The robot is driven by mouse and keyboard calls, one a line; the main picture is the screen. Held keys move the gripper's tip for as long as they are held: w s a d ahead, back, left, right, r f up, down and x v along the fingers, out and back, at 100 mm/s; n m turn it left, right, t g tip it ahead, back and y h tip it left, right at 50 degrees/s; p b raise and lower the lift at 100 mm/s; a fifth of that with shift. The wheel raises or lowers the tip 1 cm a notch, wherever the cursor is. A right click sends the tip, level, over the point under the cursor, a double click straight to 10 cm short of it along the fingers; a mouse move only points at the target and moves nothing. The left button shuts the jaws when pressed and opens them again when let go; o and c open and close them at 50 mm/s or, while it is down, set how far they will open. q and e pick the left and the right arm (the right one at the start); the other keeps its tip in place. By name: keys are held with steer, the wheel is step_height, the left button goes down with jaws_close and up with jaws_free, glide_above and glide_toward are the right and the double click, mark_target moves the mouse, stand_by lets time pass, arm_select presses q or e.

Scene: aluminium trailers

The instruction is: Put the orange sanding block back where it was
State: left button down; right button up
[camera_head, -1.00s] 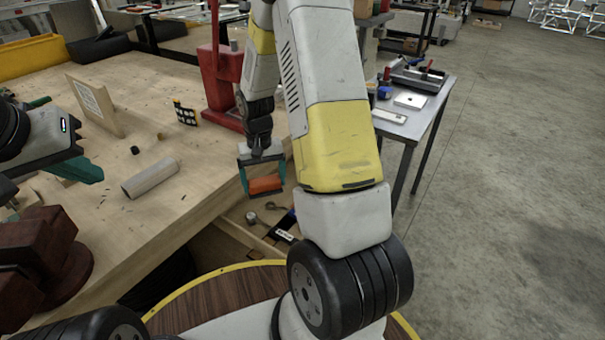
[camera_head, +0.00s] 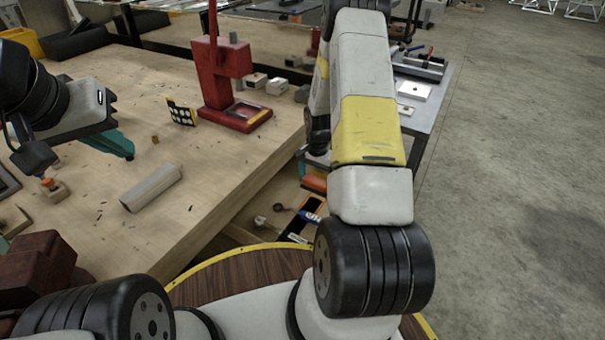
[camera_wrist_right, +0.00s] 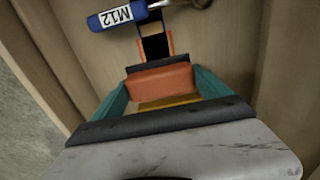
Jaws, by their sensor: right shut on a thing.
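The orange sanding block (camera_wrist_right: 160,82) sits between the teal fingers of my right gripper (camera_wrist_right: 163,90), which is shut on it. In the head view, my right gripper (camera_head: 316,170) is partly hidden behind my right arm, with a bit of the orange block (camera_head: 313,183) showing. It is over the open drawer (camera_head: 262,222) at the workbench's right side. In the wrist view, a dark piece with orange edges (camera_wrist_right: 155,46) lies just beyond the block. My left gripper (camera_head: 112,143) is above the bench; its jaw opening is unclear.
A blue-handled tool marked M12 (camera_wrist_right: 118,15) lies in the drawer near the block. The workbench (camera_head: 215,160) holds a grey bar (camera_head: 152,188) and a red press (camera_head: 232,85). A metal side table (camera_head: 425,107) stands to the right. Open floor lies farther right.

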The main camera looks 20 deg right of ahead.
steer(key=shift+f, duration=3.15)
steer(key=shift+f, duration=0.1)
steer(key=o, duration=1)
step_height(320, 180, up, 12)
steer(key=shift+f, duration=0.2)
step_height(320, 180, up, 14)
steer(key=n+t, duration=0.2)
glide_above(315, 201)
steer(key=s+a, duration=0.1)
steer(key=a, duration=0.2)
steer(key=s+a+r+n+t, duration=0.1)
steer(key=s+a+r, duration=0.15)
steer(key=r, duration=0.25)
steer(key=s+a+r+n, duration=0.1)
steer(key=s+r, duration=0.2)
steer(key=r, duration=0.3)
steer(key=s+a+r+n+t, duration=0.1)
steer(key=s+a+r+n, duration=0.1)
steer(key=s, duration=0.3)
steer(key=s+a+r+n+t+y, duration=0.1)
steer(key=s+a+r+n, duration=0.1)
steer(key=s+r, duration=0.3)
steer(key=s+a+r+n+t+y, duration=0.1)
steer(key=s+a+r+n, duration=0.1)
steer(key=s+r, duration=0.2)
steer(key=shift+s+a, duration=0.15)
steer(key=shift+s, duration=0.7)
steer(key=shift+s+a, duration=0.1)
steer(key=shift+s, duration=0.75)
